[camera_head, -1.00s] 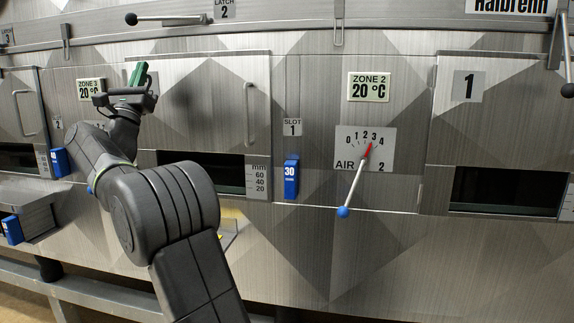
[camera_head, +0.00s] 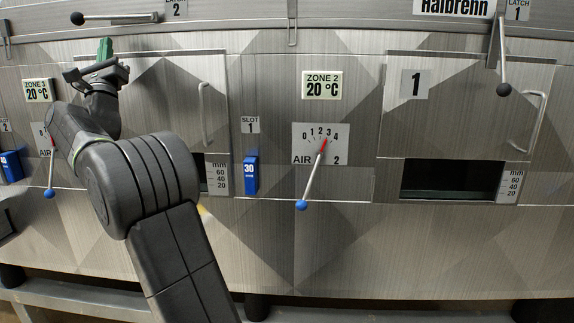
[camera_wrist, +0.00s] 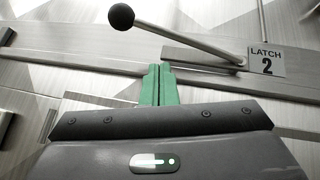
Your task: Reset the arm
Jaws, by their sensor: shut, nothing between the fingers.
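My gripper (camera_head: 105,50) is at the upper left in the head view, with its green fingers pointing up. In the wrist view the green fingers (camera_wrist: 159,85) are pressed together with nothing between them. They stand in front of the metal hood, below the latch 2 lever (camera_wrist: 180,38), which has a black ball end. In the head view that lever (camera_head: 120,18) lies nearly level above my gripper. My arm (camera_head: 150,190) is bent up from the bottom of the picture and hides part of the hood's left side.
The air 2 lever (camera_head: 312,178) with a blue ball hangs right of my arm, its red pointer near 3. A blue block marked 30 (camera_head: 251,173) sits under slot 1. Door 1 (camera_head: 465,105) has a dark opening below. The latch 1 lever (camera_head: 502,50) hangs down at the right.

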